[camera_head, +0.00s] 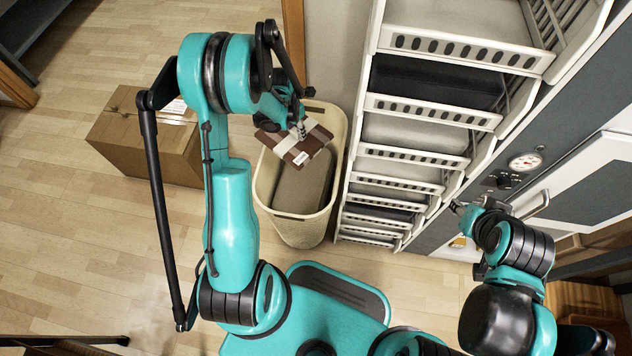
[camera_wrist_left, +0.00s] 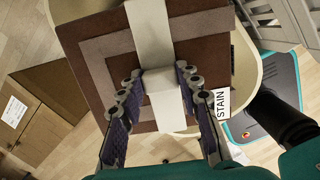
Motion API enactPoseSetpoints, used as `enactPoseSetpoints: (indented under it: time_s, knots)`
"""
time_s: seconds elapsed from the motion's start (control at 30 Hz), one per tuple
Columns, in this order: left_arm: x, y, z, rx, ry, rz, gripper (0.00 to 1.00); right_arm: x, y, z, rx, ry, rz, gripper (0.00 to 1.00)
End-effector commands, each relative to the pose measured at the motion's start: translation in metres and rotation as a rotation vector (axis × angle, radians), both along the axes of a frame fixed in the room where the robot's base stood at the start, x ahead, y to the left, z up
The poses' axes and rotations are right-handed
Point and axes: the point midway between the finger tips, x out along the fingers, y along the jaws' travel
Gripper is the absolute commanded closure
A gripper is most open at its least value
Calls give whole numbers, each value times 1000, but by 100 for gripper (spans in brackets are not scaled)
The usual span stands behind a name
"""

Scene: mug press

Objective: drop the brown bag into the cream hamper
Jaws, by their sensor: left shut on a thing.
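The brown bag (camera_head: 293,147) is a flat brown square with a paler band and a white tag, held above the opening of the cream hamper (camera_head: 339,122). In the left wrist view the bag (camera_wrist_left: 100,62) fills the upper middle, with a pale strap and a tag reading "STAIN". My left gripper (camera_head: 300,128) is shut on the bag; in the wrist view its fingers (camera_wrist_left: 160,95) close on the pale strap. A grey-brown thing lies inside the hamper. My right gripper (camera_head: 457,207) is at the right by the grey cabinet front; its jaws are too small to read.
A cardboard box (camera_head: 145,140) stands on the floor left of the hamper. A white rack (camera_head: 400,160) of slotted trays stands close on the hamper's right. A grey machine front with a gauge (camera_head: 525,161) is at the right.

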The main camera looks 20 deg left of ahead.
Motion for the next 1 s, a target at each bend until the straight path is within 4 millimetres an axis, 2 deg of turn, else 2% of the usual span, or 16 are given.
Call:
enactPoseSetpoints:
  time_s: [0.27,0.63,0.97,1.0]
  knots:
    - [0,0,-13,1,0,3,97,0,0,-10,0,0,0,60]
    - [0,0,-56,0,0,2,97,0,0,-38,0,0,0,60]
    - [0,0,-60,0,0,1,97,0,0,-39,0,0,0,60]
    - [0,0,-60,0,0,1,64,0,0,-39,0,0,0,60]
